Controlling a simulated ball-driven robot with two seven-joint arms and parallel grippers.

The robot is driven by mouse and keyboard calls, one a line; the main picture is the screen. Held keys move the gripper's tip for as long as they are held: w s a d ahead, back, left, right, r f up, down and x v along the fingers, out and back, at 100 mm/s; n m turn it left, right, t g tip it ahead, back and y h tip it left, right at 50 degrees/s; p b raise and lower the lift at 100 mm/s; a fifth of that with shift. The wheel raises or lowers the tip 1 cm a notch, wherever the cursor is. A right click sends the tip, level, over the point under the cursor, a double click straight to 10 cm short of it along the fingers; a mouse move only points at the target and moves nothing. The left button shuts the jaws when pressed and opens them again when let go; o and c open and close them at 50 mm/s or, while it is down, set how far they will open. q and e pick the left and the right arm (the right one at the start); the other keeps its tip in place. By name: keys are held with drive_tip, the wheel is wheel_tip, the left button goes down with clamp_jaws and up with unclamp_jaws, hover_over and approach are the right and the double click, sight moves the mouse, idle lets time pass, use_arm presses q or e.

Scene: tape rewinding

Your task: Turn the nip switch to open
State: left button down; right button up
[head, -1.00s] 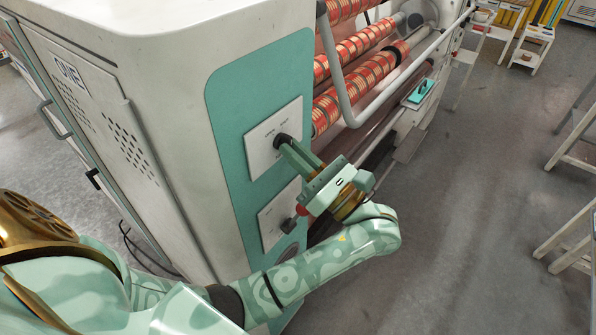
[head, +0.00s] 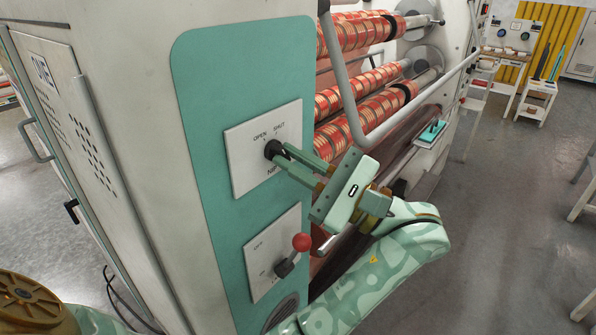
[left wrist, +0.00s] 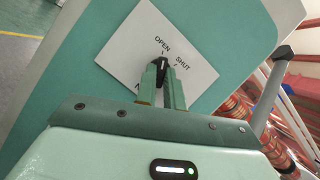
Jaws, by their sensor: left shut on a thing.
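The nip switch (head: 272,149) is a black knob on a white plate (head: 240,165) marked OPEN and SHUT, on the teal panel of the machine. My left gripper (head: 279,157) is shut on the knob, coming from the lower right. In the left wrist view the knob (left wrist: 162,66) shows between the two green fingers (left wrist: 162,78), below the word OPEN and left of SHUT. Its pointer's exact setting is hard to tell, as the fingers hide part of it. My right gripper is not in view.
The floor (head: 500,230) at right is open.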

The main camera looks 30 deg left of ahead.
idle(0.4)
use_arm(q)
drive_tip(key=c, duration=1.5)
unclamp_jaws()
drive_tip(key=shift+f, duration=0.1)
